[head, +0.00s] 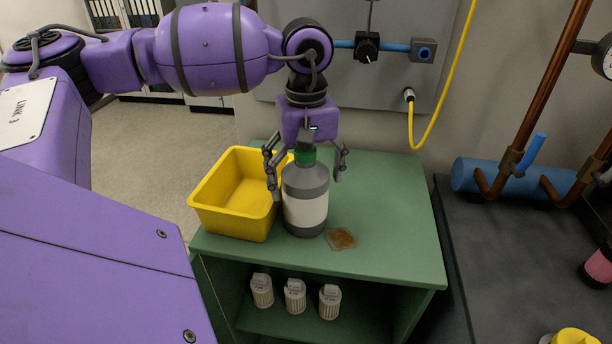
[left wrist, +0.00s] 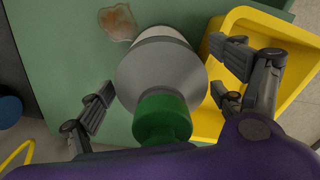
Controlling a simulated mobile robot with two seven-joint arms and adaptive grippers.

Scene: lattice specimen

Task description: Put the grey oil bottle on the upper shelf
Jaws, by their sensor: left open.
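The grey oil bottle (head: 305,196) has a green cap and a pale blank label. It stands upright on the upper shelf (head: 390,215), the green top of a small shelf unit. My left gripper (head: 306,172) is open above the bottle, with fingers on both sides of its neck and shoulder. In the left wrist view the bottle (left wrist: 160,75) lies between the spread fingers of the left gripper (left wrist: 165,95), with gaps on both sides. My right gripper does not show.
A yellow bin (head: 232,222) stands close to the bottle's left. A brown stain (head: 341,239) lies on the shelf just right of the bottle. Several white filter cartridges (head: 295,296) stand on the lower shelf. A yellow hose (head: 440,105) hangs behind. The shelf's right side is free.

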